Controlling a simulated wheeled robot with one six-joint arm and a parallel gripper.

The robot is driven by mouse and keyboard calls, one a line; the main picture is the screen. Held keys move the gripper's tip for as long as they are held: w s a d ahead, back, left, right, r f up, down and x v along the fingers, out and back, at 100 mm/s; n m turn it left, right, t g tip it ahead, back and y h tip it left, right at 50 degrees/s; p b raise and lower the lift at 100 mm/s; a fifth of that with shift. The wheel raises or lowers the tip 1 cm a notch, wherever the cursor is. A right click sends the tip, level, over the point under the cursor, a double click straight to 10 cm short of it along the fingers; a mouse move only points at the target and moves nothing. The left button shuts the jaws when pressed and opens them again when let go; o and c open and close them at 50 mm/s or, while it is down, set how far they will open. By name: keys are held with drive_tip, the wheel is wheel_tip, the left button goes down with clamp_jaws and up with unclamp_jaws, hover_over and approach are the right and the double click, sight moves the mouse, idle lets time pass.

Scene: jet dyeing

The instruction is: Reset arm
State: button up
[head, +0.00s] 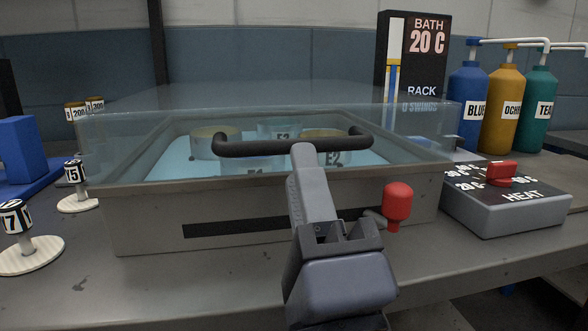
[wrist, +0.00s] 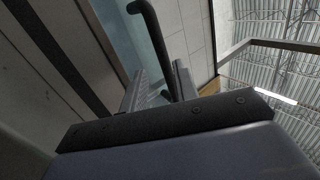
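My gripper (head: 304,152) reaches up in front of the bath, with its tips at the black bar handle (head: 250,149) of the clear lid (head: 120,135). In the wrist view, my gripper's two fingers (wrist: 160,82) stand apart with a gap between them. The handle (wrist: 149,28) runs down to that gap; I cannot tell whether a finger touches it. The lid sits over the steel bath (head: 150,215), which holds blue liquid and several pots, one marked E2 (head: 333,158). My arm hides part of the bath front.
A red knob (head: 397,203) sticks out close right of my gripper. The heat box (head: 510,207) with a red switch (head: 501,173) stands at right, before blue, ochre and teal bottles (head: 503,115). A display (head: 412,60) reads 20 C. Small labelled stands (head: 25,255) are at left.

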sight(293, 133)
drive_tip(key=shift+w+r, duration=0.2)
drive_tip(key=shift+w, duration=0.1)
drive_tip(key=shift+a, duration=0.1)
drive_tip(key=shift+s, duration=0.1)
drive_tip(key=shift+v, duration=3.8)
drive_tip(key=shift+b+x, duration=0.35)
drive_tip(key=shift+x, duration=5.05)
drive_tip(key=shift+w+r, duration=0.3)
drive_tip(key=shift+s+a+r+p, duration=0.1)
drive_tip(key=shift+s+r+p, duration=0.1)
drive_tip(key=shift+r+p, duration=0.35)
drive_tip(key=shift+r+y, duration=0.1)
drive_tip(key=shift+y, duration=0.2)
